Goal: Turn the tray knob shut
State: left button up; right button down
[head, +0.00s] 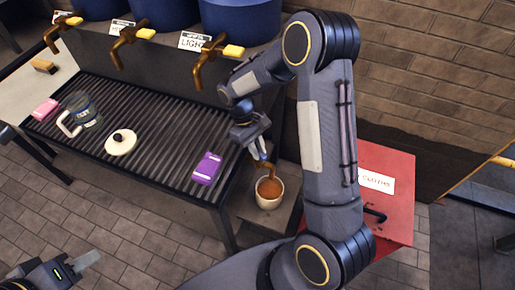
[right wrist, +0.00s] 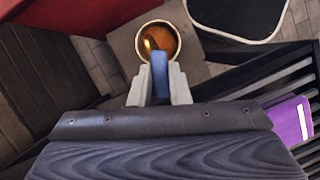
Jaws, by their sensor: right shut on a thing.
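The ribbed drip tray (head: 150,135) runs along the bench under the brass taps. At its right end my right gripper (head: 262,153) is shut on a blue knob. In the right wrist view the blue knob (right wrist: 159,72) sits between the two fingers of my right gripper (right wrist: 159,85). A brass-coloured part (right wrist: 148,44) shows just beyond it, over a pale cup. The cup (head: 268,205) holds brown liquid and stands below the gripper. Most of the knob's fitting is hidden. My left gripper (head: 86,261) is at the lower left, away from the tray; its finger gap is unclear.
On the tray lie a purple box (head: 207,168), a white lid with a black knob (head: 121,143), a glass jug (head: 82,112) and a pink block (head: 45,109). Brass taps (head: 208,65) hang above. A red cabinet (head: 385,190) stands right of my right arm.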

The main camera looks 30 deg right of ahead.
jog(key=m+y, duration=0.1)
jog(key=m, duration=0.2)
jog(key=shift+d+m, duration=0.15)
jog(key=shift+m, duration=0.25)
jog(key=m+y, duration=0.1)
jog(key=m, duration=0.2)
jog(key=shift+d+m+y, duration=0.1)
jog(key=shift+m+y, duration=0.2)
jog(key=shift+y, duration=0.1)
jog(key=m+y, duration=0.1)
jog(key=m, duration=0.2)
jog(key=m+t+y, duration=0.1)
jog(key=m, duration=0.2)
jog(key=shift+d+t, duration=0.15)
jog(key=shift+t, duration=0.15)
jog(key=shift+m, duration=0.3)
jog(key=c, duration=1.4)
grip_release()
jog(key=shift+o, duration=0.2)
jog(key=v, duration=0.7)
jog(key=shift+r+p, duration=0.3)
jog(key=shift+r, duration=0.1)
